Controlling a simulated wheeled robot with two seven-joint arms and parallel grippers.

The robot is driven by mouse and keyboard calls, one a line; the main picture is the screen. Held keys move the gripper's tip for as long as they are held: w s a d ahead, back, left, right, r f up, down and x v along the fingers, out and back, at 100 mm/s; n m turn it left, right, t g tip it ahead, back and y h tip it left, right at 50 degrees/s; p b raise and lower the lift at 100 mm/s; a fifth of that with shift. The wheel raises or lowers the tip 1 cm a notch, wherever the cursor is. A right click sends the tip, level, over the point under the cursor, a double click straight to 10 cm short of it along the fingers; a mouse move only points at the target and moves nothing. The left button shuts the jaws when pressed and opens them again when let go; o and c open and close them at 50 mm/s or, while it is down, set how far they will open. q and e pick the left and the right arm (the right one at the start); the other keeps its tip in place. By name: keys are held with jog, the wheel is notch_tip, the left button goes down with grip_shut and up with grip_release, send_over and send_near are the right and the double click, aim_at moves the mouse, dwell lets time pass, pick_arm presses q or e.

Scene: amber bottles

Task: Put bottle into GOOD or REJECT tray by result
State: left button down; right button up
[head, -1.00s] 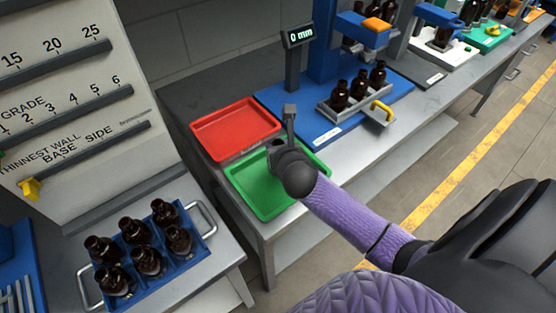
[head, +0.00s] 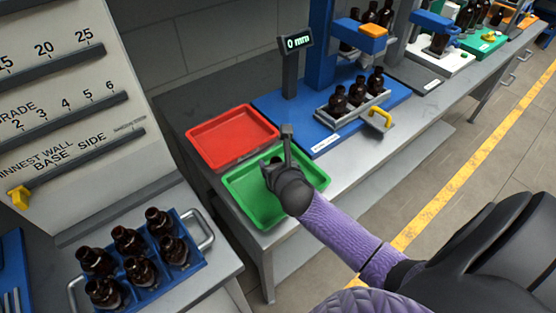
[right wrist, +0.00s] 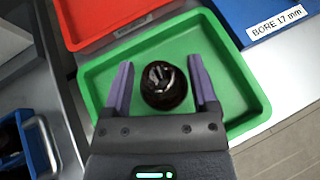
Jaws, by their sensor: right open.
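My right gripper (head: 271,163) is low over the green tray (head: 249,210). The right wrist view shows its two purple fingers (right wrist: 160,88) open, one on each side of a dark amber bottle (right wrist: 166,84), with gaps between. The bottle shows from above, within the green tray's outline; in the head view my gripper mostly hides it. The empty red tray (head: 233,138) lies just behind the green one. My left gripper is not in view.
A blue crate (head: 203,262) of several amber bottles stands at lower left, by a grade board (head: 60,110). Right of the trays, a blue station (head: 318,112) has a display (head: 296,41) reading 0 mm and a rack of bottles (head: 357,99).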

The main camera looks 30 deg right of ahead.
jog(key=p+v, duration=0.3)
jog(key=v, duration=0.9)
jog(key=shift+p, duration=0.3)
